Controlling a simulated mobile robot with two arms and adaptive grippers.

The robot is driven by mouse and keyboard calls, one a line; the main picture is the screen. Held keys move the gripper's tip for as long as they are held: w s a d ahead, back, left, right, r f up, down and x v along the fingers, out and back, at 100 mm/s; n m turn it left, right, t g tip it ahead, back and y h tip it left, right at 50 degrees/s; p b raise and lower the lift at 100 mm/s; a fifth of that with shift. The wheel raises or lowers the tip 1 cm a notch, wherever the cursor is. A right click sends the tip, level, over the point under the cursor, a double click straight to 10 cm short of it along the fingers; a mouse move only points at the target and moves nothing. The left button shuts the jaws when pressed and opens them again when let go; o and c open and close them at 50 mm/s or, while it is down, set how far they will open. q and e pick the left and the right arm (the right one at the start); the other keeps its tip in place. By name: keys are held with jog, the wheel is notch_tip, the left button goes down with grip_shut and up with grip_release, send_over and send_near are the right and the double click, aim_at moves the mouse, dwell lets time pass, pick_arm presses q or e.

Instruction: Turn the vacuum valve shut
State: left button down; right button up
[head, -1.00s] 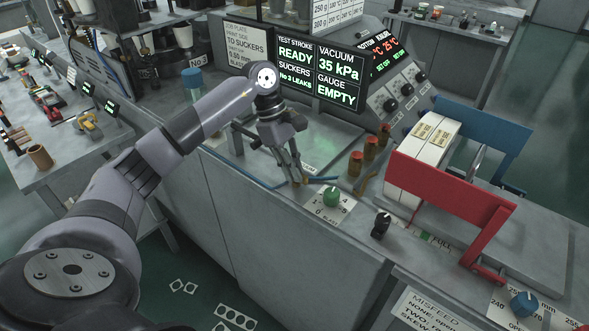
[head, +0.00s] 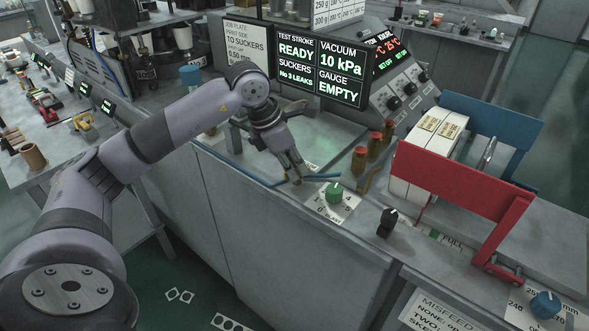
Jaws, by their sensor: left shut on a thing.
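My left gripper (head: 294,178) reaches down to the front edge of the machine's flat top. Its fingers are shut on the vacuum valve, a small fitting with a blue lever (head: 322,176) that sticks out to the right of the fingertips. The fingers hide most of the valve body, so its exact angle cannot be told. The display panel (head: 320,65) reads VACUUM 10 kPa, test stroke READY and gauge EMPTY. My right gripper is out of view.
A black knob (head: 388,220) and a red bracket (head: 455,190) are farther right.

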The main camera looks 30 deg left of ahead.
pick_arm(q)
jog(key=n, duration=0.2)
jog(key=n+y+b, duration=0.1)
jog(key=n, duration=0.1)
jog(key=shift+d+t+y, duration=0.1)
jog(key=shift+t+y, duration=0.2)
jog(key=shift+t, duration=0.1)
jog(key=shift+n+y+b, duration=0.4)
jog(key=shift+n+b, duration=0.05)
jog(key=shift+n, duration=0.75)
jog(key=c, duration=1.7)
grip_release()
jog(key=shift+o, duration=0.2)
jog(key=shift+r, duration=0.1)
jog(key=v, duration=1.2)
